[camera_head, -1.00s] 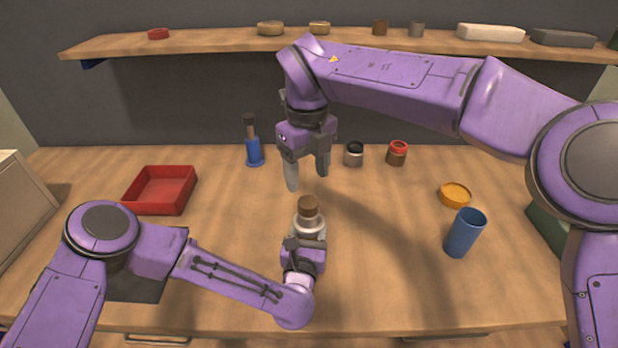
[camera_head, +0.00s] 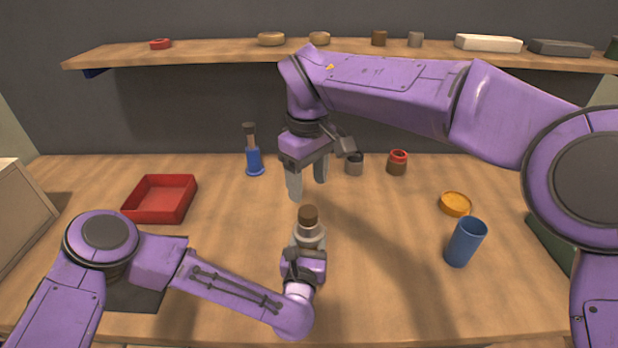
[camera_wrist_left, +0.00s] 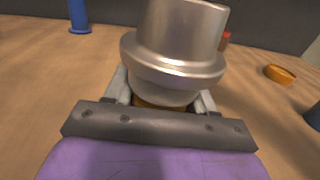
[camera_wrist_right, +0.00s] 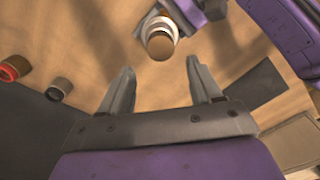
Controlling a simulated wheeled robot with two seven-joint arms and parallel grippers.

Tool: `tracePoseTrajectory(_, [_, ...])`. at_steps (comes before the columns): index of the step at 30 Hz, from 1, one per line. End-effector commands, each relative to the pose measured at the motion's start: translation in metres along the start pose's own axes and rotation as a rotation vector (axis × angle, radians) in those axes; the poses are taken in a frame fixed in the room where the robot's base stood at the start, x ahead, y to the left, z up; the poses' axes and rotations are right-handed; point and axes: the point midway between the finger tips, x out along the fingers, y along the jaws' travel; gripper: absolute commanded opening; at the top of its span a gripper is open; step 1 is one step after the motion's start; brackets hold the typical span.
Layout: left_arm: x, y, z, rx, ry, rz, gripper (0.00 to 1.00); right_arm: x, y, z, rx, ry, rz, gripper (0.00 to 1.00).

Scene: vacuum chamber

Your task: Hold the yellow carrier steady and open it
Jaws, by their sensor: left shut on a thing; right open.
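The carrier stands upright near the front middle of the table. Its brown top (camera_head: 308,215) and silver collar (camera_head: 310,238) show in the head view. In the left wrist view the silver neck (camera_wrist_left: 178,45) fills the middle, with a strip of the yellow body (camera_wrist_left: 158,104) below it. My left gripper (camera_head: 304,256) is shut on the carrier's body, which it mostly hides. My right gripper (camera_head: 307,182) is open and empty, pointing down, above and behind the carrier. In the right wrist view the brown top (camera_wrist_right: 160,45) lies beyond the open fingertips (camera_wrist_right: 165,78), apart from them.
A red tray (camera_head: 160,199) is at the left and a blue bottle (camera_head: 254,161) behind. Two small jars (camera_head: 355,163) (camera_head: 397,163) stand at the back. An orange dish (camera_head: 455,204) and blue cup (camera_head: 465,242) are at the right. A shelf (camera_head: 220,53) spans the back.

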Motion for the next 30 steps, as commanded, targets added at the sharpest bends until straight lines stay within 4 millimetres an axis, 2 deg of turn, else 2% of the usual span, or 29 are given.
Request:
tracePoseTrajectory(5, [0.000,0.000,-0.001,0.000,0.001,-0.001,0.00,0.012,0.000,0.000,0.061,-0.002,-0.001,0.64])
tracePoseTrajectory(12, [0.000,0.000,0.000,0.000,0.001,-0.001,0.00,0.056,0.000,0.001,0.058,-0.003,-0.001,0.64])
tracePoseTrajectory(16, [0.000,0.000,0.000,0.000,0.001,-0.001,0.00,0.073,0.000,0.000,0.058,-0.002,0.000,0.64])
tracePoseTrajectory(20, [0.000,0.000,0.000,0.000,0.001,-0.001,0.00,0.080,0.000,0.000,0.059,0.000,0.000,0.64])
tracePoseTrajectory(26, [0.000,0.000,0.000,0.000,0.001,-0.001,0.00,0.080,0.000,0.000,0.058,0.000,0.000,0.64])
tracePoseTrajectory(29, [0.000,0.000,0.000,0.000,0.001,-0.001,0.00,0.080,0.000,0.000,0.058,0.000,0.000,0.35])
tracePoseTrajectory(30, [0.000,0.000,0.000,0.000,0.001,-0.001,0.00,0.080,0.000,0.000,0.058,0.000,0.000,0.21])
